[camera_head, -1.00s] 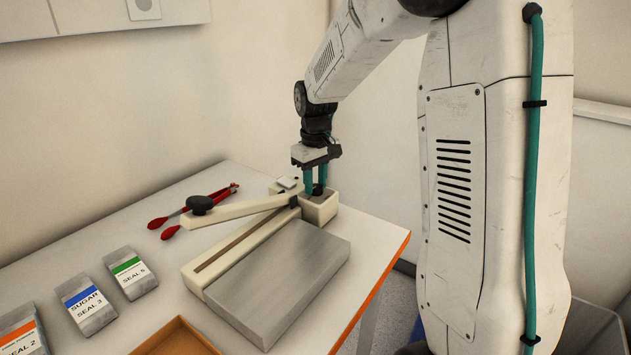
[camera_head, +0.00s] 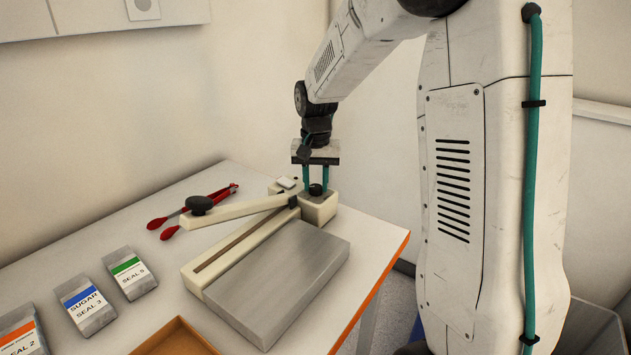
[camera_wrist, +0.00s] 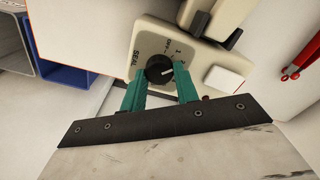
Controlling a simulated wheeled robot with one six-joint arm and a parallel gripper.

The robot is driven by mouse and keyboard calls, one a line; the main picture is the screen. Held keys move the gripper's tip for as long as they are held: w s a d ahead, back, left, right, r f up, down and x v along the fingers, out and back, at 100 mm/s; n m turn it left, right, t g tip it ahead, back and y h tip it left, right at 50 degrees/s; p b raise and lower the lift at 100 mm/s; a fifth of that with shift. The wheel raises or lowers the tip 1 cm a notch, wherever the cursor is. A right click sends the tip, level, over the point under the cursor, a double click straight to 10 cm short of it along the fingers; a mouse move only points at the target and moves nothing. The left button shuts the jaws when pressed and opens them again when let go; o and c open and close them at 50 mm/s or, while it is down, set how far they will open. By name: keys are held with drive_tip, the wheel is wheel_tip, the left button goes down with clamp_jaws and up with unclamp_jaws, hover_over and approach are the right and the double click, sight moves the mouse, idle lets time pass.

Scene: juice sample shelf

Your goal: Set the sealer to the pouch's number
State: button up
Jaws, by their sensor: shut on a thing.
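The sealer (camera_head: 232,246) stands on the table with its long cream arm (camera_head: 240,209) swung out to the left. Its black dial knob (camera_head: 315,189) sits on the cream box at the back right end and also shows in the wrist view (camera_wrist: 158,70). My gripper (camera_head: 315,186) points down over this box, its teal fingers shut on the knob from both sides. In the wrist view the knob's white mark points to the right, near printed numbers. Three pouches lie at the left: SEAL 2 (camera_head: 18,336), SUGAR SEAL 3 (camera_head: 86,305) and a green-banded one (camera_head: 130,273) reading SEAL 5.
Red-handled tongs (camera_head: 192,209) lie behind the sealer arm. A brown tray (camera_head: 178,338) is at the front of the table. The table's orange edge (camera_head: 372,300) is to the right of the sealer. Grey and blue bins (camera_wrist: 58,50) show beyond the table in the wrist view.

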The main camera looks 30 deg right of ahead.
sight(316, 186)
drive_tip(key=shift+d+m, duration=0.1)
drive_tip(key=shift+m, duration=1)
drive_tip(key=o, duration=1)
drive_tip(key=shift+c, duration=0.2)
wheel_tip(316, 186, up, 8)
drive_tip(key=shift+f, duration=0.1)
